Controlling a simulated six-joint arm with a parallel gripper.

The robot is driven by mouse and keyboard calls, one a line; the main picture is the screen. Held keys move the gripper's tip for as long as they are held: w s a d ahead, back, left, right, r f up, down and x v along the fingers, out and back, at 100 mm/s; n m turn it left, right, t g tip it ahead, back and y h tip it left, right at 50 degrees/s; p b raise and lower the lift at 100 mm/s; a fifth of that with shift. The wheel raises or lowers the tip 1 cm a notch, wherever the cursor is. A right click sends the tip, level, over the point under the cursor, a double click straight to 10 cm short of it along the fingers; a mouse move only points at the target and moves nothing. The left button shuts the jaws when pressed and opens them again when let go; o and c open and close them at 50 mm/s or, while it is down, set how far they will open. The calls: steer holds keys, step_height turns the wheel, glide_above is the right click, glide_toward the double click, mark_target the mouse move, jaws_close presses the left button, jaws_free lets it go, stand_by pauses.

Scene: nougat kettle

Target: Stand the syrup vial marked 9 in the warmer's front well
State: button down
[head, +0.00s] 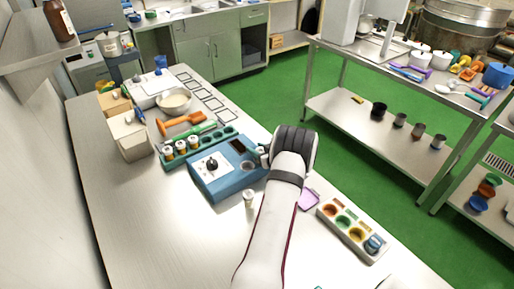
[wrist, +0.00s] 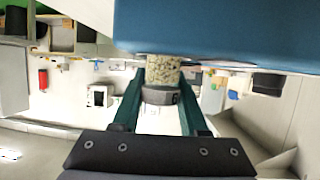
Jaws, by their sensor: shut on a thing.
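My gripper (wrist: 163,82) is shut on a vial (wrist: 163,68) with speckled pale contents and a dark grey cap. In the wrist view the vial's far end is hidden by the blue warmer (wrist: 230,30), so I cannot tell whether it is inside a well. In the head view the warmer (head: 212,186) stands on the bench with a black knob on a white panel, and my arm covers its right end. Another vial (head: 249,200) stands upright on the bench in front of the warmer. No number is readable on any vial.
A green rack (head: 217,131) behind the warmer holds several capped vials at its left end. A tray of coloured cups (head: 352,230) and a purple item (head: 309,199) lie right of my arm. The bench's left front is clear.

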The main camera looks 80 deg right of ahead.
steer(key=shift+f, duration=0.35)
steer(key=c, duration=0.7)
jaws_free()
steer(key=v, duration=1.1)
